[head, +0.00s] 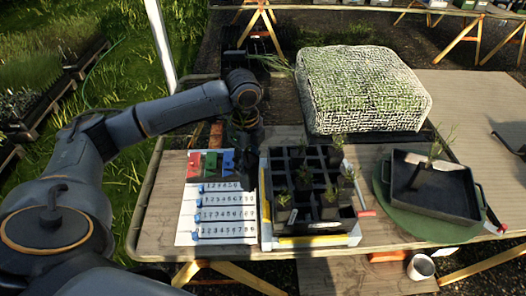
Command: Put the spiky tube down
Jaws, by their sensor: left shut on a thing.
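My left gripper (244,140) points down at the back left corner of the black tube rack (268,205), beside the coloured clips of the white number board. It is shut on a dark tube, taken to be the spiky tube, which the fingers and shadow mostly hide; I cannot tell whether it touches the rack. The rack holds several small plants in dark tubes and has several empty cells. My right gripper is not in view.
The white number board (216,240) with red, green and blue clips lies left of the rack. A large block with a patterned green-white top (360,90) stands behind. The pan rests on a round green mat (390,205). A white mug (421,267) is at the front right.

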